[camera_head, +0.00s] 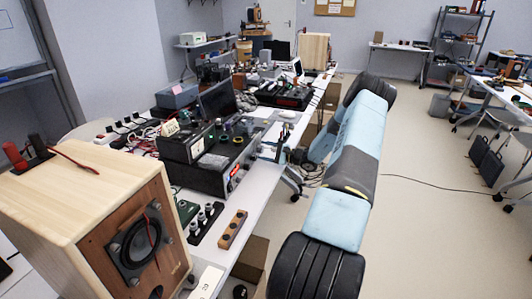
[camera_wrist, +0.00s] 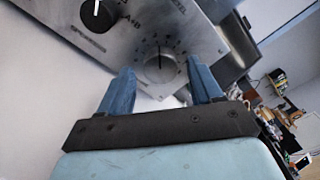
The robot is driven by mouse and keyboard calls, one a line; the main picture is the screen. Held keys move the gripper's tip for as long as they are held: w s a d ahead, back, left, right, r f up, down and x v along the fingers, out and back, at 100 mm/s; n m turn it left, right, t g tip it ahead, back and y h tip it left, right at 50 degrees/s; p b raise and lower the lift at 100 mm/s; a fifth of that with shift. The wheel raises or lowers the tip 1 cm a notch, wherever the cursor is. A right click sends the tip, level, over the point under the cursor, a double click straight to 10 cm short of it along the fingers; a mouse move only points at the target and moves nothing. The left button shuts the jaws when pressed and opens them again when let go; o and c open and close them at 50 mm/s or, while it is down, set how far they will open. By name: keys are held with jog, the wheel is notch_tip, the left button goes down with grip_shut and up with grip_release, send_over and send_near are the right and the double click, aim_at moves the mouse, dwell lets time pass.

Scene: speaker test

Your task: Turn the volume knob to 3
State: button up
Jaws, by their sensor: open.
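In the wrist view, a silver knob (camera_wrist: 160,70) sits on a metal front panel (camera_wrist: 120,50). A ring of small marks surrounds it, too small to read. A dark pointer line on it points roughly up in the picture. My gripper (camera_wrist: 161,78) is open, its two blue fingers on either side of the knob in the picture. I cannot tell whether they touch the panel. In the head view, the amplifier (camera_head: 208,178) with a red display stands on the bench, and my gripper (camera_head: 274,149) is at its right, near its front.
A black knob (camera_wrist: 98,14) labelled A+B sits on the same panel. In the head view, a wooden speaker (camera_head: 95,225) stands in the near left. A wooden block with dark knobs (camera_head: 232,229) lies on the bench (camera_head: 262,190). Equipment crowds the bench behind. Open floor lies right.

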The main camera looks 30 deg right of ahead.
jog(key=v, duration=1.3)
jog(key=shift+s+d, duration=0.25)
jog(key=shift+s, duration=0.05)
jog(key=w+a+m, duration=0.2)
jog(key=w+a, duration=0.1)
jog(key=w+a+m, duration=0.3)
jog(key=w, duration=0.1)
jog(key=w+a+m, duration=0.2)
jog(key=w+a, duration=0.1)
jog(key=w, duration=0.1)
jog(key=shift+w+f, duration=0.1)
dwell(0.5)
